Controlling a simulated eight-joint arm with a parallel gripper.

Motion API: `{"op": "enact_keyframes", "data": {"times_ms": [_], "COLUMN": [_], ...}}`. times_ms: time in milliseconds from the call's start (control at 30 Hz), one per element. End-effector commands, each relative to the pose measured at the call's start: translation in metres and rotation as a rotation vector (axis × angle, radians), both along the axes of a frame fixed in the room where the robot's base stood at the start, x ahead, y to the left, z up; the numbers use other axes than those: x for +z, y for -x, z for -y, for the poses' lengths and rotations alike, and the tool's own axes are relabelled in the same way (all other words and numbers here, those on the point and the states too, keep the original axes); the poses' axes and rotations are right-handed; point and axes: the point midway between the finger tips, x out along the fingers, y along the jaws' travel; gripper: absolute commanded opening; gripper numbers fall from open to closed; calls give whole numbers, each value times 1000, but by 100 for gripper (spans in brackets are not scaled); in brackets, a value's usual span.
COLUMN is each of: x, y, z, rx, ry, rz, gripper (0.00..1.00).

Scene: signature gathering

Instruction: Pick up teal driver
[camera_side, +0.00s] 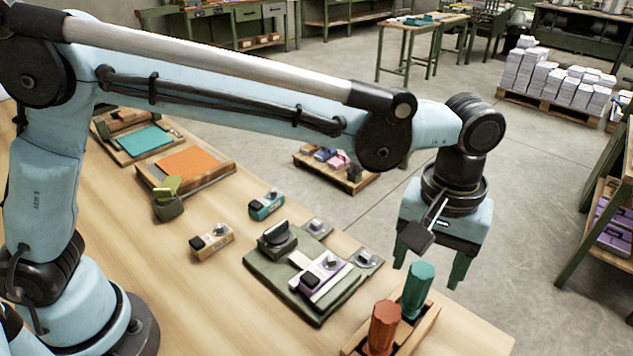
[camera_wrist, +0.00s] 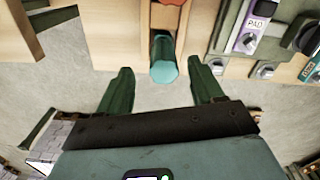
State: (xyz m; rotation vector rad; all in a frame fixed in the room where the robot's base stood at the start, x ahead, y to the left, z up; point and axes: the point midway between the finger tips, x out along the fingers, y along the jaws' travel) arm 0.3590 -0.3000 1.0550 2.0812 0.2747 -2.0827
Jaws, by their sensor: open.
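The teal driver (camera_side: 417,288) stands upright in a wooden holder (camera_side: 425,328) near the table's right edge, beside an orange-red driver (camera_side: 382,325). My gripper (camera_side: 430,270) is open above the teal driver, with one green finger on each side as seen from the side camera. In the wrist view the teal driver (camera_wrist: 163,62) shows between and a little beyond the fingertips of my open gripper (camera_wrist: 160,78), with clear space to both fingers. The orange-red driver (camera_wrist: 168,15) is behind it at the top edge. Nothing is in the gripper.
A green mat (camera_side: 318,312) with a purple-labelled device (camera_side: 323,278) and a black-handled stamp (camera_side: 277,238) lies left of the holder. A tan device (camera_side: 211,241) and a teal device (camera_side: 266,205) sit further left. Open floor lies beyond the table edge.

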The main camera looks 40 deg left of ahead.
Motion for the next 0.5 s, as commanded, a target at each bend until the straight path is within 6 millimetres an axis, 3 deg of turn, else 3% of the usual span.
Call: {"op": "enact_keyframes", "data": {"times_ms": [500], "x": [-51], "y": [-1], "z": [-4], "rx": [0], "ry": [1], "rz": [1], "gripper": [66]}}
